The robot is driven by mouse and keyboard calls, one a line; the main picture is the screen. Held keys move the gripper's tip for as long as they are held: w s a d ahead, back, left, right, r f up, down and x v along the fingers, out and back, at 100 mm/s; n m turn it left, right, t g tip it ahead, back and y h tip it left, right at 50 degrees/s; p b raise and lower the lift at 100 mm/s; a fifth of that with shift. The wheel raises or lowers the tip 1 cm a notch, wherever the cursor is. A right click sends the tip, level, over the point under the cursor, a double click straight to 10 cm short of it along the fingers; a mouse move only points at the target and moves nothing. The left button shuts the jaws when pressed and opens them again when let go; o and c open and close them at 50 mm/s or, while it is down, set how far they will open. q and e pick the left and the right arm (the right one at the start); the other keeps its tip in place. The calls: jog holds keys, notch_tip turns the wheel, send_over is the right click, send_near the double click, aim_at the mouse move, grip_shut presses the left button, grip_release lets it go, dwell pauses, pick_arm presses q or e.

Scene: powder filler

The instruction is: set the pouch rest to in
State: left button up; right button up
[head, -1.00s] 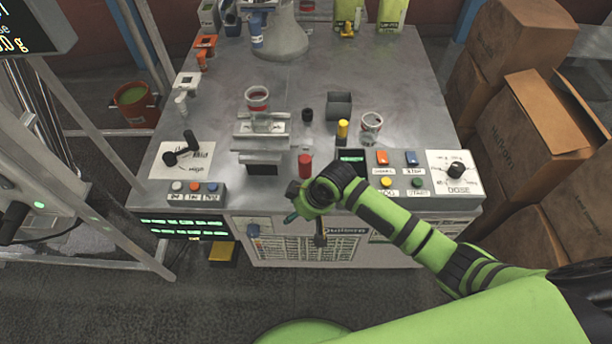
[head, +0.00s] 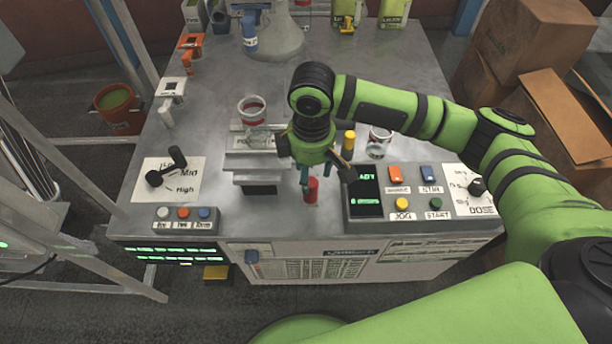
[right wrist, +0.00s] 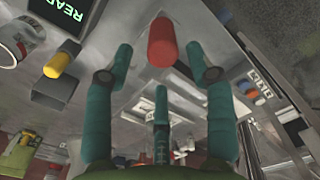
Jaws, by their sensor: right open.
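A red upright cylindrical knob (head: 311,190) stands near the table's front edge, just right of a stepped metal stand (head: 250,178). I cannot tell for sure which of these parts is the pouch rest. My right gripper (head: 318,172) points down just above and behind the knob in the head view. Its teal fingers are spread and empty. In the right wrist view, the red knob (right wrist: 161,42) shows between the fingertips, apart from them. My left gripper is not in view.
A yellow-topped post (head: 348,143) and a cup (head: 380,139) stand right of the gripper. The button panel (head: 393,212) lies to the right, and a black lever (head: 168,168) to the left. A red-filled cup (head: 252,106) sits behind the stand.

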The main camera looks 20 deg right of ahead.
aim_at(311, 191)
jog(key=shift+s+f, duration=0.25)
jog(key=shift+f, duration=0.55)
notch_tip(311, 191, down, 5)
jog(key=shift+r, duration=0.2)
jog(key=shift+s+f, duration=0.1)
jog(key=shift+f, duration=0.2)
jog(key=c, duration=0.4)
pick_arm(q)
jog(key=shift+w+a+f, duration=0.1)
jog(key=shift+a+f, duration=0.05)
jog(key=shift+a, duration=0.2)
pick_arm(e)
grip_shut()
